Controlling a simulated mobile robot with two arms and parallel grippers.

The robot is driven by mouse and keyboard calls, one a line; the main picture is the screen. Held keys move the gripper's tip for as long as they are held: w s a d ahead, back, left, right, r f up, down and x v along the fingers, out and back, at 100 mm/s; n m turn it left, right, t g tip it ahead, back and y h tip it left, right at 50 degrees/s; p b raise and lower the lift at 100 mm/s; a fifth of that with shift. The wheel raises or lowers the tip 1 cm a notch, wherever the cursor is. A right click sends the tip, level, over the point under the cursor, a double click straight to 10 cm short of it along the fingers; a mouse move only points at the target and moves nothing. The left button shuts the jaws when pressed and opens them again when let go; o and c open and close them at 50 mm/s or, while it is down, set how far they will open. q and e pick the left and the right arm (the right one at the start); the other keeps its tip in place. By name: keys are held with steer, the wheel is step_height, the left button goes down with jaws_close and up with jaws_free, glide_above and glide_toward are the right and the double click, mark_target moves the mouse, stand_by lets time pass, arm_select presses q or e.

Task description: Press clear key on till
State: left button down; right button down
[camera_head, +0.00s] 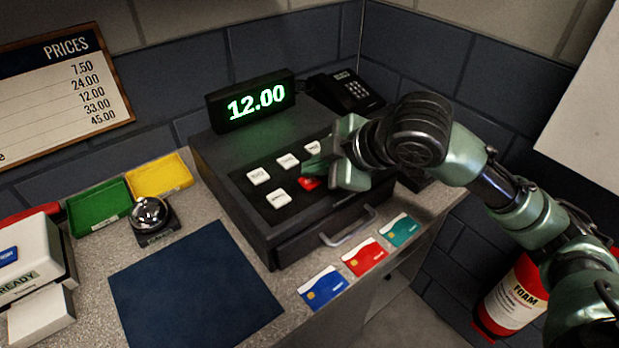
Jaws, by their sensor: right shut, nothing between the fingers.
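The till (222,165) is a dark box with a green-lit display (253,102) reading 12.00. Several white keys (259,176) and one red key (308,184) sit on its sloped top. The red key's label cannot be read, so I cannot tell if it is the clear key. My right gripper (318,168) is shut and empty, its tips right over the red key's far side. Whether they touch it I cannot tell. The gripper and arm hide the right part of the keypad. My left gripper is not in view.
A black phone (345,91) stands behind the till. Blue, red and teal cards (365,257) lie before its drawer handle (348,228). At left are a dark mat (195,290), a bell (151,216), green and yellow trays (98,207) and a white device (35,262).

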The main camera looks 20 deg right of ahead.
mark_target(314, 183)
steer(key=shift+f, duration=0.35)
steer(key=shift+f, duration=0.15)
stand_by(0.3)
steer(key=shift+r+p, duration=0.55)
steer(key=shift+p, duration=0.45)
step_height(314, 183, up, 6)
steer(key=p, duration=0.7)
steer(key=shift+p, duration=0.3)
stand_by(0.3)
